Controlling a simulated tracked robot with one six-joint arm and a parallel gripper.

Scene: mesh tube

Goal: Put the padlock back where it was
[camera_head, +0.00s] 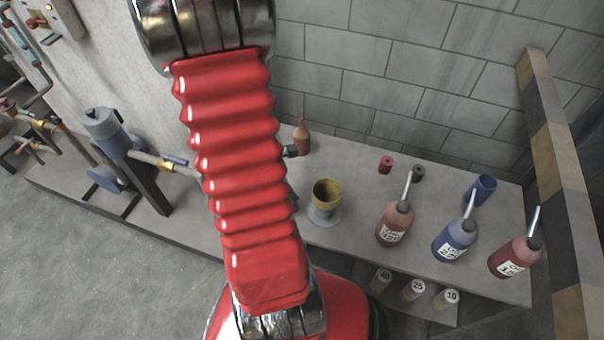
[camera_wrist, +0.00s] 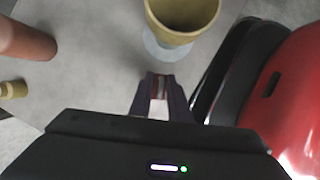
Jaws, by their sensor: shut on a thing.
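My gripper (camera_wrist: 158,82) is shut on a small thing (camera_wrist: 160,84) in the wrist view. Only a narrow reddish and pale strip of it shows between the fingertips, so I cannot make out its shape or tell by sight whether it is the padlock. The fingers are over the grey bench top (camera_wrist: 105,65), just short of an ochre cup (camera_wrist: 178,38) on a pale round base. In the head view my red arm hides the gripper and whatever it holds. No other padlock can be made out in either view.
The ochre cup (camera_head: 326,191) stands on the bench (camera_head: 350,245) right of my arm. A brown bottle (camera_head: 301,140) stands behind it. Brown (camera_head: 394,224), blue (camera_head: 455,240) and red (camera_head: 514,257) spouted bottles stand right. A blue-grey valve (camera_head: 108,132) and pipes stand left. A striped post (camera_head: 560,180) edges the right.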

